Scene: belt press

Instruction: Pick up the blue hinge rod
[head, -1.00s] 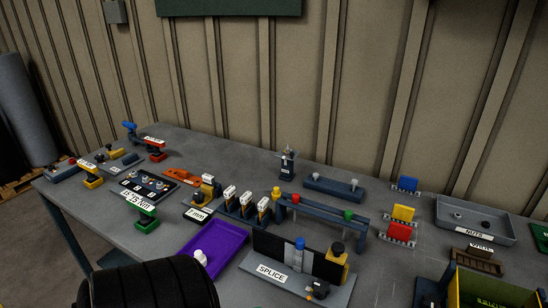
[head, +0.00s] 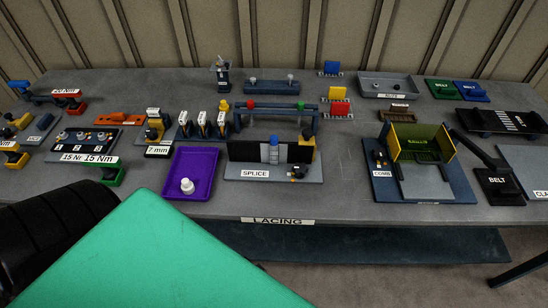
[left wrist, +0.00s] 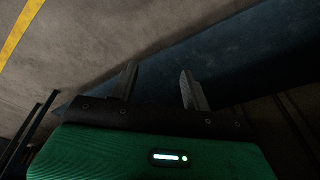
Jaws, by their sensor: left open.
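I cannot single out a blue hinge rod for certain. An upright pale cylinder with a blue top (head: 273,148) stands at the SPLICE fixture (head: 250,174). A blue block (head: 331,68) stands at the back, behind a yellow and a red one. The dark rack (head: 280,107) shows yellow, red and green ends. My left gripper (left wrist: 160,88) is open and empty in the left wrist view, above floor and a dark blue surface, away from these objects. Its fingers are outside the head view. My right gripper is not in view.
A purple tray (head: 168,190) holds a white piece (head: 187,186). The COMB fixture (head: 450,184) stands to the right. A grey NUTS tray (head: 390,92) is at the back. The table's front edge is labelled LACING (head: 278,221). Bare tabletop shows between the SPLICE and COMB fixtures.

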